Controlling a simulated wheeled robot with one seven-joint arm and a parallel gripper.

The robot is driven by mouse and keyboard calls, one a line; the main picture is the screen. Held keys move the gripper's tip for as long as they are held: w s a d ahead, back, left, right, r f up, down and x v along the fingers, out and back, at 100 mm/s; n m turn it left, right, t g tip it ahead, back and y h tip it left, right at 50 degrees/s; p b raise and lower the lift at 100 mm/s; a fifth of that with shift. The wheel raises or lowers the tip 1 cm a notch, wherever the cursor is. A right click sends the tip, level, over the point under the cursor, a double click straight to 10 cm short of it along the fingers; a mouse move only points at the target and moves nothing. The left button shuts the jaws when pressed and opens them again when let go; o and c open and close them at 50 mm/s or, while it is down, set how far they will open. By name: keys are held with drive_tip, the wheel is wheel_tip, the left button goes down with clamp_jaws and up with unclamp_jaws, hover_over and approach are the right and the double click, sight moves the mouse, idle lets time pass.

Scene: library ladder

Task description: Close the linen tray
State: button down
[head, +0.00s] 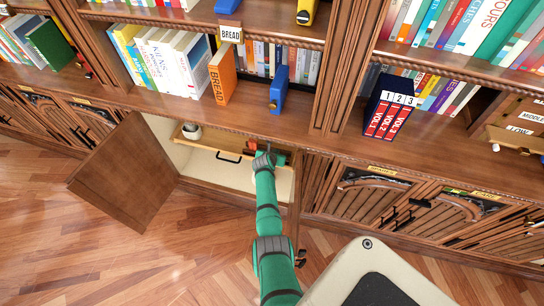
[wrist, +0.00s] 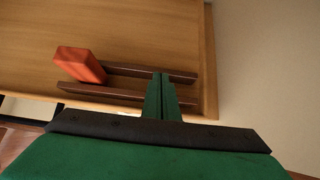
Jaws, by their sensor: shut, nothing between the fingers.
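The wooden tray (head: 211,142) sits inside the open lower cabinet in the head view, with a black handle (head: 229,158) on its front. No label naming it as linen is readable. My green gripper (head: 266,153) is at the tray's right end. In the wrist view, the tray's wooden board (wrist: 130,25) fills the upper left, and my gripper's shut fingers (wrist: 161,78) are over two dark brown strips (wrist: 130,70) on it, holding nothing. Whether they touch is unclear. An orange-red block (wrist: 79,64) lies at the strips' left end. My arm hides part of the tray's right side.
The cabinet door (head: 125,172) stands swung open at left. A small white pot (head: 191,131) is at the tray's left end. The pale cabinet floor (head: 218,182) below looks empty. Shelves with books, including an orange BREAD book (head: 222,75), are above. Wooden floor is clear at lower left.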

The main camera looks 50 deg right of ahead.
drive_tip(key=v, duration=0.8)
drive_tip(key=shift+a, duration=0.25)
drive_tip(key=shift+s, duration=0.15)
drive_tip(key=s+a+f+m+t+y, duration=0.1)
drive_tip(key=s+a+f+m+t, duration=0.15)
drive_tip(key=a, duration=0.65)
drive_tip(key=s+a+f+m+t, duration=0.1)
drive_tip(key=s+a+f+m, duration=0.15)
drive_tip(key=a, duration=0.65)
drive_tip(key=s+a+r+m+t+y, duration=0.1)
drive_tip(key=s+a+r+m, duration=0.15)
drive_tip(key=s+a, duration=0.35)
drive_tip(key=s+a+r+m+t+y, duration=0.1)
drive_tip(key=s+a+r+m+t, duration=0.15)
drive_tip(key=a, duration=0.55)
drive_tip(key=s+a+r+m+t+y, duration=0.2)
drive_tip(key=s+a+r+m, duration=0.4)
drive_tip(key=s+a+r, duration=0.45)
drive_tip(key=s+a+r+m+t+y, duration=0.1)
drive_tip(key=s+a+r+m, duration=0.1)
drive_tip(key=s+r, duration=0.3)
drive_tip(key=s+a+r+m+t+y, duration=0.1)
drive_tip(key=s+r+m, duration=0.4)
drive_tip(key=r, duration=0.6)
drive_tip(key=shift+a+r+m+y, duration=0.3)
drive_tip(key=shift+a+r+y, duration=0.15)
drive_tip(key=shift+a, duration=0.4)
